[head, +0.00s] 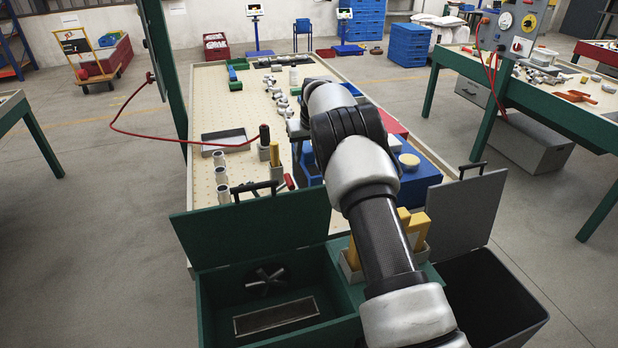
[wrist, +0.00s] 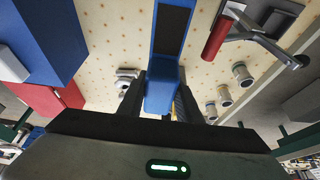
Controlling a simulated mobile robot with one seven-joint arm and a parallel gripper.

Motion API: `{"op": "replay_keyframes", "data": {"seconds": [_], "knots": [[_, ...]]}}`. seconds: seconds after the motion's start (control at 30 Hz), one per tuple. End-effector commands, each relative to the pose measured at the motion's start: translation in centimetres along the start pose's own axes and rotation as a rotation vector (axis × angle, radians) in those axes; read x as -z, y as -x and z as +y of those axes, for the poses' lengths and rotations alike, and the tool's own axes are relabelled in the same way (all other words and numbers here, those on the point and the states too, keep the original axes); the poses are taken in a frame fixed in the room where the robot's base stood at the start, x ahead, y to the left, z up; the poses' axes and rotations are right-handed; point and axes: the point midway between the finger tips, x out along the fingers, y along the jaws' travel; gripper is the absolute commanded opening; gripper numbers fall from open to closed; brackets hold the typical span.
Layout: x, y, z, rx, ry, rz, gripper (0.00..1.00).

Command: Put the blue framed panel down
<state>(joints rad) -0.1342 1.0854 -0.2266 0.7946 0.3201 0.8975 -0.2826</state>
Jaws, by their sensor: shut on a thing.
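The blue framed panel (wrist: 171,35) has a blue frame around a dark inner face. In the wrist view it rises from between the two fingers of my gripper (wrist: 160,95), which is shut on its lower end. In the head view a piece of blue frame (head: 309,163) shows just left of my arm, probably the same panel.
A blue box (head: 418,178) stands right of my arm. An open green bin (head: 275,290) stands in front.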

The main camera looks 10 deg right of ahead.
Motion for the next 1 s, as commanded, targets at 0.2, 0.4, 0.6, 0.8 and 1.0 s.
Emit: {"op": "replay_keyframes", "data": {"seconds": [0.2, 0.4, 0.6, 0.8, 1.0], "knots": [[-0.9, -2.2, 0.0, 0.000, 0.001, -0.001, 0.04], [-2.2, -5.2, 0.0, 0.000, 0.000, -0.001, 0.04], [-2.3, -5.7, 0.0, -0.001, 0.001, 0.002, 0.04], [-2.5, -6.1, 0.0, 0.000, 0.000, 0.001, 0.04], [-2.5, -6.0, 0.0, 0.000, 0.000, 0.000, 0.50]]}}
